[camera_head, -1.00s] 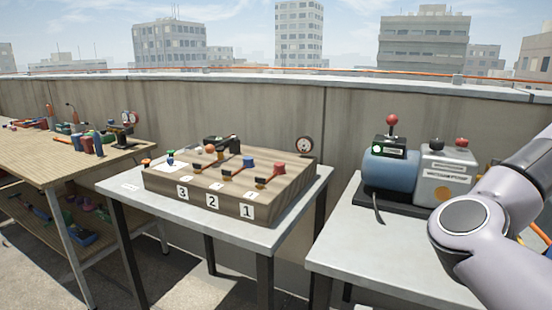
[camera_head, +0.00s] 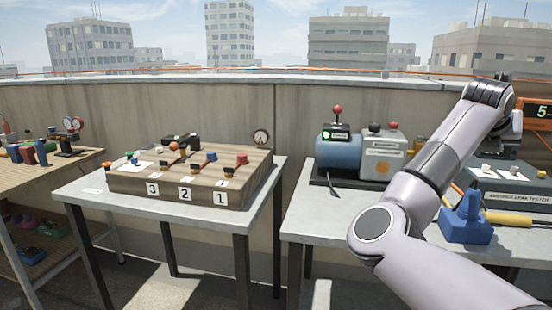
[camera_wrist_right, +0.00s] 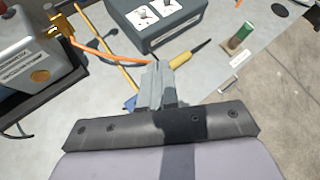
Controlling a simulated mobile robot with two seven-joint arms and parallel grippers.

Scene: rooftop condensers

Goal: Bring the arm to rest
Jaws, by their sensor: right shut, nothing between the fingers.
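My right arm (camera_head: 416,192) reaches up from the bottom right of the head view, bent, over the right grey table (camera_head: 312,222). In the wrist view my right gripper (camera_wrist_right: 158,68) is shut, with nothing between its fingers, above the table top. A blue stand (camera_head: 465,222) is on that table beside the arm. In the wrist view a small blue part shows beside the fingers, mostly hidden. A yellow-handled tool (camera_wrist_right: 183,57) lies just beyond the fingertips, by the grey leak tester (camera_wrist_right: 172,25). My left gripper is not in view.
A blue tank (camera_head: 340,152) and a grey unit (camera_head: 380,158) stand at the right table's back. An orange hose (camera_wrist_right: 110,52) crosses the table. A green cylinder (camera_wrist_right: 240,36) stands near its edge. A wooden board numbered 1 to 3 (camera_head: 165,188) sits on the middle table.

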